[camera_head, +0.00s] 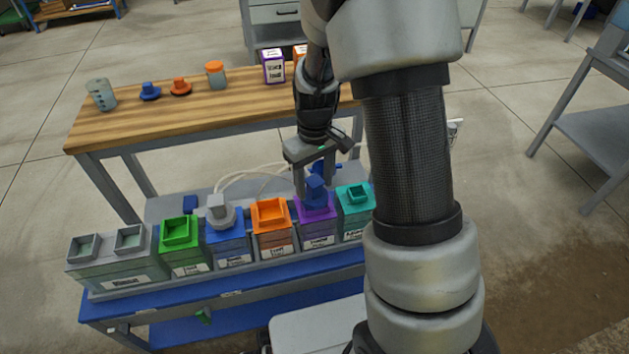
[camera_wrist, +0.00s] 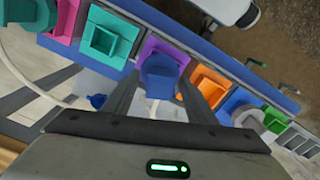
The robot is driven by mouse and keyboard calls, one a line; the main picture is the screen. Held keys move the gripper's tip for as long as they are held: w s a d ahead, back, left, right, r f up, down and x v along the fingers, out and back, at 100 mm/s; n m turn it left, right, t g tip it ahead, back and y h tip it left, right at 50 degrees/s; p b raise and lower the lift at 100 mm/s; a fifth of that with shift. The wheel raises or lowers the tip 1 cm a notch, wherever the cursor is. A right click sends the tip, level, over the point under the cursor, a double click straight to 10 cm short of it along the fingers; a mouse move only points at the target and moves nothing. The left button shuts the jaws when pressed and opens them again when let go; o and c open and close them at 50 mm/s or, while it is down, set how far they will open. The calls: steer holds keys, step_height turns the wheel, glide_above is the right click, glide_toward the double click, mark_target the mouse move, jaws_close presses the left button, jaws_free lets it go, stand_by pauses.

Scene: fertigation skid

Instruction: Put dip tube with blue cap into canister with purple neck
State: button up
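The blue cap (camera_head: 316,192) of the dip tube sits at the purple neck (camera_head: 315,213) of a canister in the front row. In the wrist view the cap (camera_wrist: 160,75) stands over the purple neck (camera_wrist: 163,50), and its tube is hidden, apparently inside the canister. My gripper (camera_head: 314,180) is pointed down at the cap. In the wrist view the fingers of my gripper (camera_wrist: 160,88) are spread on either side of the cap, with narrow gaps seeming to show; contact is hard to judge.
Canisters with teal (camera_head: 355,197), orange (camera_head: 271,215) and green (camera_head: 180,233) necks stand close by in the row. A grey cap (camera_head: 219,212) tops the blue canister. Behind, a wooden bench (camera_head: 200,118) holds a beaker (camera_head: 101,95) and small parts. White hoses run behind the row.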

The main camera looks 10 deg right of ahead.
steer(key=shift+r, duration=0.1)
step_height(320, 180, up, 17)
steer(key=p, duration=0.4)
steer(key=shift+r, duration=0.15)
stand_by(0.6)
